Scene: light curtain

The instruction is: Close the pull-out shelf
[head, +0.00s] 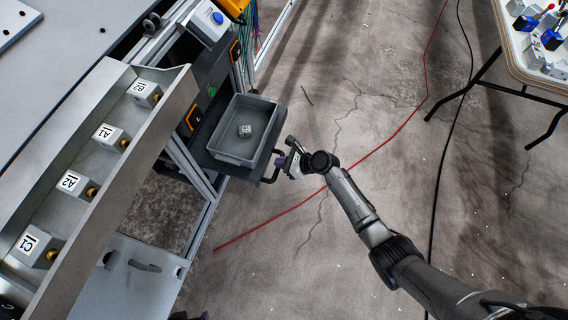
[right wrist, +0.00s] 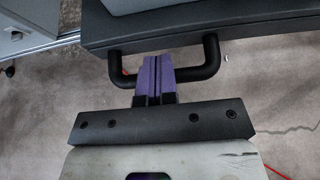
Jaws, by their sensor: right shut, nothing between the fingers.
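The pull-out shelf (head: 224,164) is a dark tray sticking out from the workstation in the head view, with a grey bin on it. Its black U-shaped handle (right wrist: 203,68) spans the shelf's front in the right wrist view. It also shows in the head view (head: 271,178). My right gripper (head: 287,162) is at the handle. Its purple fingers (right wrist: 155,75) are shut with nothing between them and overlap the handle's bar; whether they touch it I cannot tell. A small dark and purple part at the bottom edge of the head view looks like my left gripper (head: 203,316); its fingers are not clear.
A small labelled block (head: 245,130) lies in the grey bin (head: 232,157). A sloped rack (head: 135,170) with several labelled blocks stands left of the shelf. A table (head: 520,70) with parts is at the upper right. Cables cross the otherwise clear concrete floor.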

